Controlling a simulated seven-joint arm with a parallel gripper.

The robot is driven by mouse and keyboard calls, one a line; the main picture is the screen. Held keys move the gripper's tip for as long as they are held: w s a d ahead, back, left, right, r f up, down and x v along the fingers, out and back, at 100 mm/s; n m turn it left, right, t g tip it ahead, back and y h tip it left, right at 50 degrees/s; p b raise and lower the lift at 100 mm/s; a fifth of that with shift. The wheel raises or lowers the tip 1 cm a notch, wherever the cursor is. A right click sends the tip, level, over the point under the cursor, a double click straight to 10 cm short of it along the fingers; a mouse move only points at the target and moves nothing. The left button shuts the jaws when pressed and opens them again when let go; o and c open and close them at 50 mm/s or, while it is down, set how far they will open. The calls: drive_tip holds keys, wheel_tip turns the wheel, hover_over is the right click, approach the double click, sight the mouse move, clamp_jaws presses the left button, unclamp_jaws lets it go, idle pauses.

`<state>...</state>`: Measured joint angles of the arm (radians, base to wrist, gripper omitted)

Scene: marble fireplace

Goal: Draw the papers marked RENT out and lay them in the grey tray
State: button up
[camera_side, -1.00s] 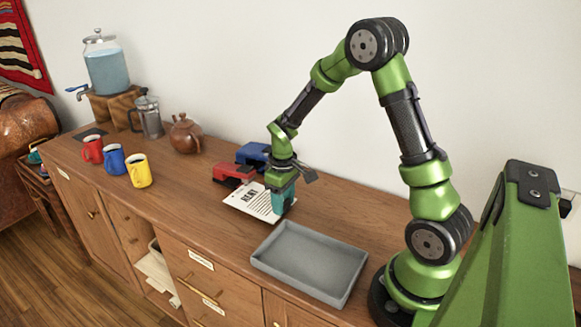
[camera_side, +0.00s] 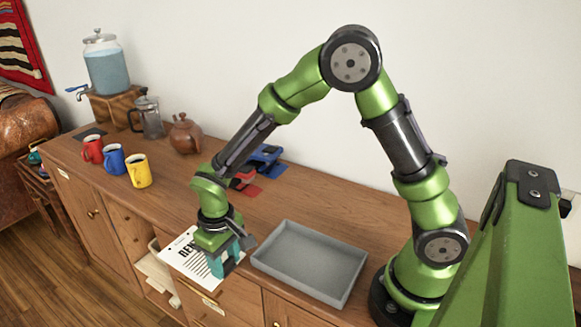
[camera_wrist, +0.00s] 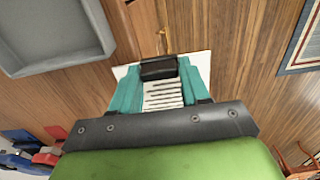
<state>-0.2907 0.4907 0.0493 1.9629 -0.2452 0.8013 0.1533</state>
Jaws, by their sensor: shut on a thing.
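The grey tray (camera_side: 258,262) stands on the sideboard just right of my gripper and looks empty. It also shows at upper left in the wrist view (camera_wrist: 62,62).
Behind my gripper lie a red hole punch or stapler (camera_side: 246,186) and a blue one (camera_side: 266,158), partly hidden by my arm. Red (camera_side: 92,150), blue (camera_side: 113,160) and yellow (camera_side: 138,172) mugs stand at left, with a brown teapot (camera_side: 186,134) behind.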

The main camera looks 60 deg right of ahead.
sight(210, 288)
drive_tip(key=a, duration=0.5)
drive_tip(key=shift+s+a+r, duration=0.1)
drive_tip(key=shift+a+r, duration=0.2)
drive_tip(key=d+r+m, duration=0.1)
drive_tip(key=d, duration=0.1)
drive_tip(key=d+r+m, duration=0.1)
drive_tip(key=d, duration=0.1)
drive_tip(key=shift+r+m, duration=0.4)
drive_tip(key=s+d+r+m, duration=0.1)
drive_tip(key=d+m, duration=0.2)
drive_tip(key=m, duration=0.2)
drive_tip(key=d+r+m, duration=0.1)
drive_tip(key=d+m, duration=0.2)
drive_tip(key=m, duration=0.3)
drive_tip(key=s+d+r+m, duration=0.1)
drive_tip(key=d+r+m, duration=0.1)
drive_tip(key=m, duration=0.3)
drive_tip(key=shift+s+d+m, duration=0.3)
drive_tip(key=shift+s+d, duration=0.05)
drive_tip(key=shift+d, duration=0.3)
drive_tip(key=s+d+m, duration=0.3)
drive_tip(key=d+m, duration=0.2)
drive_tip(key=m, duration=1.2)
drive_tip(key=shift+s+a+f, duration=0.1)
drive_tip(key=shift+f, duration=1.95)
drive_tip(key=shift+s+a+f, duration=0.1)
drive_tip(key=shift+f, duration=1.9)
